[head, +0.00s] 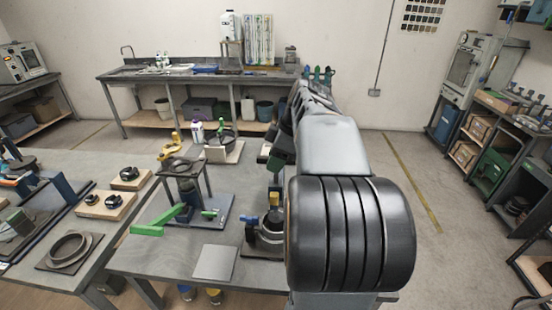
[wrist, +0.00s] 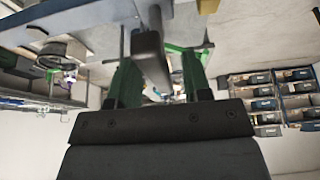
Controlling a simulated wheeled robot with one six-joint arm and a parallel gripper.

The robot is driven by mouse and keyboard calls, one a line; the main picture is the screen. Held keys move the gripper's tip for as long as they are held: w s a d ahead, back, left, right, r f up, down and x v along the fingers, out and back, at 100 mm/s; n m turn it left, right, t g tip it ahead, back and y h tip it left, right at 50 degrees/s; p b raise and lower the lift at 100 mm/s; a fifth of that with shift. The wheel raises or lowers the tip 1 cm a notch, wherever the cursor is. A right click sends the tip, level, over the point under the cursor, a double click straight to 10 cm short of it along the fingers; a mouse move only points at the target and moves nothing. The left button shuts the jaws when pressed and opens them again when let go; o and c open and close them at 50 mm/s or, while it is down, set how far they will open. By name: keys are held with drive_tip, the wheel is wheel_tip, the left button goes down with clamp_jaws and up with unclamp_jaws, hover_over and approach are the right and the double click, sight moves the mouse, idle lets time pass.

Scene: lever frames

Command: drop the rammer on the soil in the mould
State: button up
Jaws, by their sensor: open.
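The mould (head: 266,238), a round grey metal cylinder on a base, stands on the near table and is partly hidden behind my arm. An upright dark rod assembly above it (head: 274,196) seems to be the rammer; its lower end and the soil are not clear to see. My gripper (head: 281,152) is beside the top of this assembly in the head view, mostly hidden by my arm. In the wrist view its green fingers (wrist: 160,82) are apart, with a dark bar (wrist: 150,55) showing between them. I cannot tell whether they touch it.
A green-handled stand (head: 186,205) is left of the mould, and a flat grey plate (head: 215,262) lies in front. Wooden blocks with black rings (head: 130,178) are on the left table. A sink bench (head: 200,75) runs along the back wall.

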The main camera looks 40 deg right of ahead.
clamp_jaws()
idle(0.5)
